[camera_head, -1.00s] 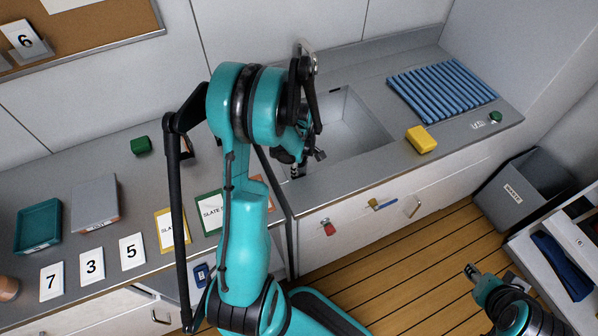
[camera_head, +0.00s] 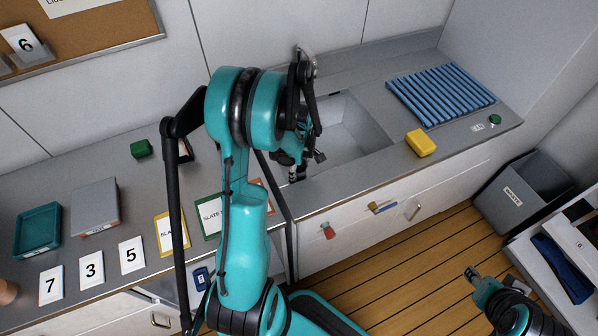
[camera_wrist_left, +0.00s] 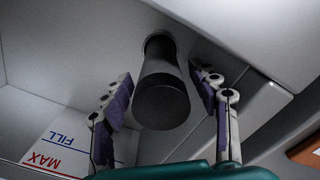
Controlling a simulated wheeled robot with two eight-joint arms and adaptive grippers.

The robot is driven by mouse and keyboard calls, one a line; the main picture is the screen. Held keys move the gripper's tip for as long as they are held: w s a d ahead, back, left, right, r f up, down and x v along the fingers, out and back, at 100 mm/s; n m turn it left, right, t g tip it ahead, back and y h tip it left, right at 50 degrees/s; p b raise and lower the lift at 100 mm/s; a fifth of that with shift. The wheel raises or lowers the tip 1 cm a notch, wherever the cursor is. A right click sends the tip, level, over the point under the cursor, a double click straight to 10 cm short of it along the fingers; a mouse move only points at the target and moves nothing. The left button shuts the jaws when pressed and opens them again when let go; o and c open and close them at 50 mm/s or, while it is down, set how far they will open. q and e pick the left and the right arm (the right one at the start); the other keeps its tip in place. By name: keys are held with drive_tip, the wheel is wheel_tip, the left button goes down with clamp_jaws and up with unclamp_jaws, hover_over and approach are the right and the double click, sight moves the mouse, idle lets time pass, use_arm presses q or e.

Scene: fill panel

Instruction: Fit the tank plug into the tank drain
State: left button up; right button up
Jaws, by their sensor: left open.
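The tank plug (camera_wrist_left: 163,95) shows in the left wrist view as a black cylinder. Its far end meets a grey surface at a dark round ring (camera_wrist_left: 159,42), which looks like the tank drain; how deep it sits there I cannot tell. My left gripper (camera_wrist_left: 162,78) is open, with one purple-padded finger on each side of the plug and visible gaps. In the head view my left gripper (camera_head: 295,172) is at the left front of the sunken tank (camera_head: 355,130), and my arm hides the plug. My right gripper (camera_head: 471,272) hangs over the floor, too small to judge.
A MAX/FILL label (camera_wrist_left: 57,150) is on the tank's inside. A yellow block (camera_head: 420,143) and a blue ribbed mat (camera_head: 440,92) lie right of the tank. A grey bin (camera_head: 515,192) stands on the floor. Number cards (camera_head: 91,270) lie on the left counter.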

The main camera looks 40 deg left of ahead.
use_arm(q)
wheel_tip(320, 180, up, 11)
drive_tip(key=p, duration=0.3)
drive_tip(key=shift+f, duration=0.15)
drive_tip(key=s+d+r+m+t, duration=0.3)
drive_tip(key=d+r+m, duration=0.3)
drive_tip(key=d+m, duration=0.3)
drive_tip(key=s+d+r+m+t, duration=0.4)
drive_tip(key=s+d+r+m, duration=0.2)
drive_tip(key=d+m, duration=0.4)
drive_tip(key=shift+d+r+m, duration=0.3)
drive_tip(key=shift+r+m, duration=0.25)
drive_tip(key=shift+m, duration=0.05)
drive_tip(key=shift+f, duration=0.15)
